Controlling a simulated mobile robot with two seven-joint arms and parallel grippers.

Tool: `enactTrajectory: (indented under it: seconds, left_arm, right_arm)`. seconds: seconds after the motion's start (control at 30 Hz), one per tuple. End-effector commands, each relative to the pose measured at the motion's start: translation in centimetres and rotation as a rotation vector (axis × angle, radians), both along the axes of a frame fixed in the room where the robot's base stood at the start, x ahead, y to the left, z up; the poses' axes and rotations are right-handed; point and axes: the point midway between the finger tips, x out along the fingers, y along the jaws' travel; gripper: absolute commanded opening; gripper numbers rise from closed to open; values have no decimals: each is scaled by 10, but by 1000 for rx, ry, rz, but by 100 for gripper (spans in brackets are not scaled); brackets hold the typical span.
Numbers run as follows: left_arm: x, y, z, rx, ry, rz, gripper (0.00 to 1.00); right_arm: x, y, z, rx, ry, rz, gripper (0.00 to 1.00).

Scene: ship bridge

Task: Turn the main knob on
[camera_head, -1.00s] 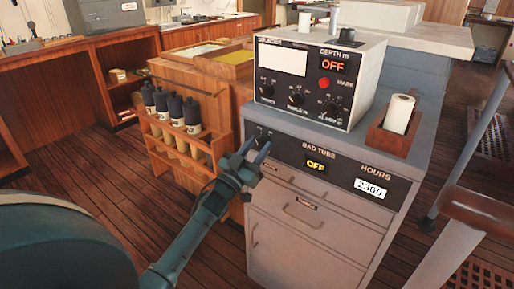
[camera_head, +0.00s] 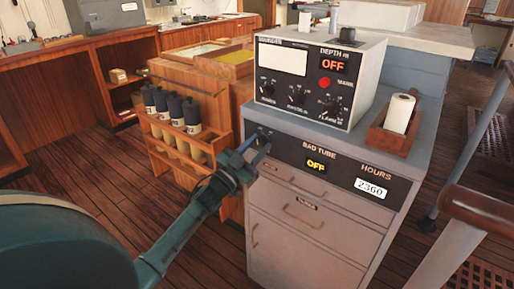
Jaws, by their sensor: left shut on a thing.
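The black panel (camera_head: 341,170) on the front of the grey cabinet carries the labels BAD TUBE and HOURS, a yellow OFF display (camera_head: 316,166) and a white counter reading 2360. A small dark knob (camera_head: 261,132) sits at the panel's left end, largely hidden by my gripper. My left gripper (camera_head: 255,144) reaches up to this knob from the lower left, its fingers shut on it. The knob's pointer and exact angle cannot be made out. My right gripper is not in view.
A white sounder box (camera_head: 306,108) with several knobs and a red OFF depth display stands on the cabinet. A paper roll (camera_head: 399,113) sits in a wooden holder to its right. A wooden rack (camera_head: 186,160) with dark-capped bottles is close left of my gripper.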

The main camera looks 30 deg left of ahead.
Motion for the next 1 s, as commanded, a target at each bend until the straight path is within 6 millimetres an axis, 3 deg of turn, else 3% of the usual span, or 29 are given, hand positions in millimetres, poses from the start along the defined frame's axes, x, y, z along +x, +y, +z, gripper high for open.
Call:
enactTrajectory:
  seconds: [0.6,1.0]
  left_arm:
    - [0,3,2,557,-41,0,9]
    - [0,4,3,746,-57,0,9]
  right_arm:
    - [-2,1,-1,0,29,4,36]
    - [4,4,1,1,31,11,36]
